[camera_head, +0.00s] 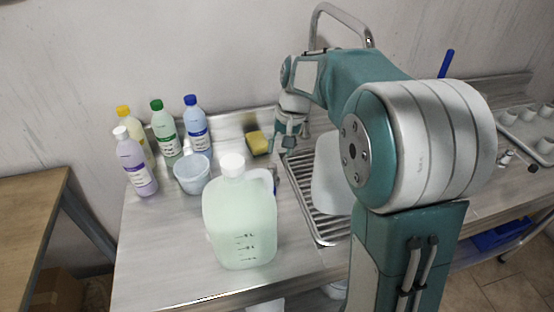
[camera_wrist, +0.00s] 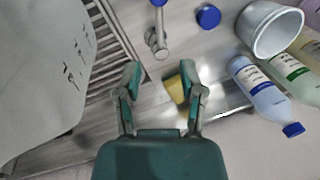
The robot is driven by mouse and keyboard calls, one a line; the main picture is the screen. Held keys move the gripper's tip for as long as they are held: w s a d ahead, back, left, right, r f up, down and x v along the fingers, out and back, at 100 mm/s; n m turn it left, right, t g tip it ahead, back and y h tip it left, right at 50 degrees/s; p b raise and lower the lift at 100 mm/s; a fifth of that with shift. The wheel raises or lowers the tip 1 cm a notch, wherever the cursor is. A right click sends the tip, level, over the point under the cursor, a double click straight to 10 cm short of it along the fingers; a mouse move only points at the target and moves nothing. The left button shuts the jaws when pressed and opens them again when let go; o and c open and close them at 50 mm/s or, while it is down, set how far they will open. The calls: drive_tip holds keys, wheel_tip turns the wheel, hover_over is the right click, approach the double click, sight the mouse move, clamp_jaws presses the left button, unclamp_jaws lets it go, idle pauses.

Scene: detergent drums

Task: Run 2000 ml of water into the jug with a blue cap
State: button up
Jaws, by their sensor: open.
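A translucent jug (camera_wrist: 40,70) with measuring marks stands over the drain grate (camera_wrist: 125,42) at the left of the wrist view; its top is out of frame. In the head view this jug (camera_head: 328,178) is partly hidden behind my arm. A round blue cap (camera_wrist: 208,16) lies on the counter at the top of the wrist view. A metal tap-like piece (camera_wrist: 159,38) with a blue end is left of the cap. My gripper (camera_wrist: 160,80) is open and empty above the counter by the grate; it also shows in the head view (camera_head: 290,132).
A jug with a white cap (camera_head: 240,220) stands at the front of the counter. Several detergent bottles (camera_head: 165,135), a bowl (camera_head: 192,175) and a yellow sponge (camera_head: 257,143) are near the wall. A curved metal pipe (camera_head: 340,10) rises behind my arm. The counter's front left is clear.

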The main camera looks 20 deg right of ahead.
drive_tip(key=shift+r, duration=0.35)
drive_tip(key=c, duration=0.4)
drive_tip(key=shift+d+m, duration=0.1)
drive_tip(key=shift+m, duration=0.3)
clamp_jaws()
drive_tip(key=f+m, duration=0.4)
drive_tip(key=m, duration=0.1)
drive_tip(key=f+m, duration=0.3)
drive_tip(key=m, duration=0.3)
drive_tip(key=f+m, duration=0.4)
drive_tip(key=m, duration=0.2)
drive_tip(key=shift+s+a+f, duration=0.25)
drive_tip(key=shift+s+f, duration=0.05)
drive_tip(key=shift+s, duration=0.05)
